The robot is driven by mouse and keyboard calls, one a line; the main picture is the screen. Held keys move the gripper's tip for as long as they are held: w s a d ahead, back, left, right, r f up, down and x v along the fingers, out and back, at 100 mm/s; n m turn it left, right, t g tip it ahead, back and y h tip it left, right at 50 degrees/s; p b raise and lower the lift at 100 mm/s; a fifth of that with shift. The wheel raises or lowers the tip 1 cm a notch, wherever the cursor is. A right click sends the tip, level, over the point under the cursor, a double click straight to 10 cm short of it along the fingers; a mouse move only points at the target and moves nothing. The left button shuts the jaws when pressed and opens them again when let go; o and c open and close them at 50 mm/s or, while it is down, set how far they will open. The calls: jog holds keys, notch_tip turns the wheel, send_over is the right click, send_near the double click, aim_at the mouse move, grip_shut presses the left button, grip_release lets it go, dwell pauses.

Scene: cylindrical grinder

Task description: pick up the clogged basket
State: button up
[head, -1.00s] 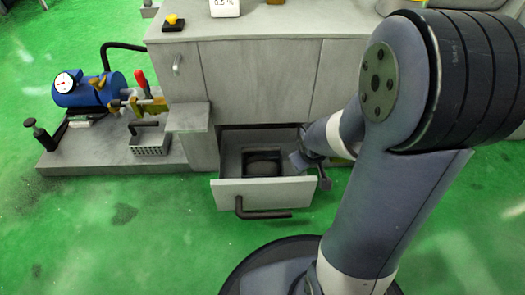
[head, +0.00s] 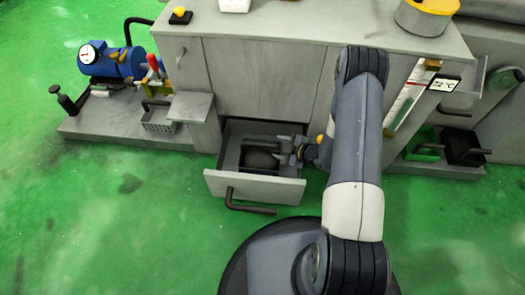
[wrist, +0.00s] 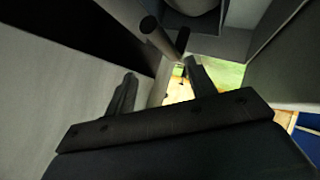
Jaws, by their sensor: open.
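A basket with a dark grey, rounded mass in it (head: 262,160) sits in the open drawer (head: 222,184); I take it for the clogged one. A dark bar, seemingly its handle, runs above it. My gripper (head: 284,152) is open and reaches into the drawer from the right, at the basket's right side. In the wrist view, my gripper (wrist: 160,72) has its two fingers apart, with a dark rod (wrist: 157,37) just ahead of them. I cannot tell whether the rod lies between the fingers. My gripper hides part of the basket's right side.
A perforated grey basket (head: 159,119) stands on the low plinth at left, near a blue pump (head: 110,62). A black tray-like container (head: 462,147) stands at right. The cabinet front (head: 262,80) rises behind the drawer. Green floor is free at front left.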

aim_at(262, 146)
jog(key=shift+n+y, duration=0.3)
jog(key=shift+y, duration=0.2)
jog(key=b+x, duration=0.1)
jog(key=x, duration=0.2)
jog(key=b+x, duration=0.1)
jog(key=x, duration=0.3)
jog(key=s+b+x, duration=0.1)
jog(key=x, duration=0.2)
jog(key=shift+w+a+f+b, duration=0.15)
jog(key=shift+a+f+b, duration=0.1)
jog(key=shift+f+b, duration=0.2)
jog(key=shift+w+a+f, duration=0.15)
jog(key=shift+w+a, duration=0.1)
jog(key=shift+c, duration=0.4)
grip_shut()
jog(key=shift+s, duration=0.1)
